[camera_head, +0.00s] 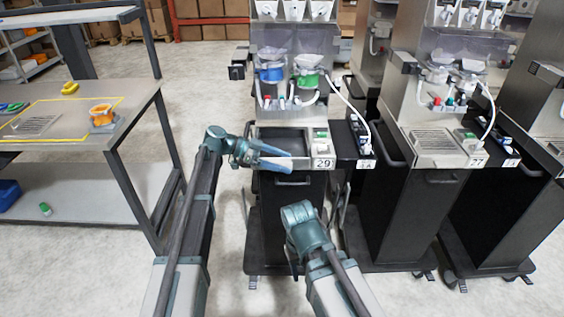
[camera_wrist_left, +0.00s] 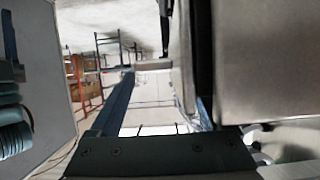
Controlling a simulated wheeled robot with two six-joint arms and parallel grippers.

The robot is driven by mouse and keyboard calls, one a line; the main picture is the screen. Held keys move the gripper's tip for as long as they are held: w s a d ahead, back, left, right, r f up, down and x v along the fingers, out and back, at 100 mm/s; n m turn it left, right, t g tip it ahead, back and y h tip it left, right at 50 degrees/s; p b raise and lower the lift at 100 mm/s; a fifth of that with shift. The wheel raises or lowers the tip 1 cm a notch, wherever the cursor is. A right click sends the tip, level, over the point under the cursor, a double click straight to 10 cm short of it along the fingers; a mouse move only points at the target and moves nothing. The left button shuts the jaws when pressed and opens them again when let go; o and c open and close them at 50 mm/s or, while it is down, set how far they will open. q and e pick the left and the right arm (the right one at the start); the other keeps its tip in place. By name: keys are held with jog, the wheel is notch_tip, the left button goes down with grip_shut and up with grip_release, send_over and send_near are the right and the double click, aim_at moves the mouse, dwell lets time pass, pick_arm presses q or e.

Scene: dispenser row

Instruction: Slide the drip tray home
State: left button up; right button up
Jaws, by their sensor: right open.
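The dispenser marked 29 (camera_head: 322,163) stands in the middle of the head view. Its dark drip-tray bay (camera_head: 283,133) is at the front, below the cups, with no grate showing on it. My left gripper (camera_head: 290,161) is in front of this bay, its fingers spread apart and pointing right. The fingers cover part of the front edge, so how far in the tray sits cannot be told. In the left wrist view a finger (camera_wrist_left: 118,105) lies beside a large pale surface. My right gripper (camera_head: 293,264) hangs low in front of the dark lower cabinet (camera_head: 270,215), its fingers mostly hidden.
A slotted grate (camera_head: 35,125) and an orange item (camera_head: 102,115) lie on the table at left. Blue and green collars (camera_head: 306,80) sit above the bay. A neighbouring dispenser (camera_head: 435,140) with its grate in place stands close on the right.

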pick_arm(q)
jog(key=p+v, duration=0.5)
jog(key=v, duration=0.9)
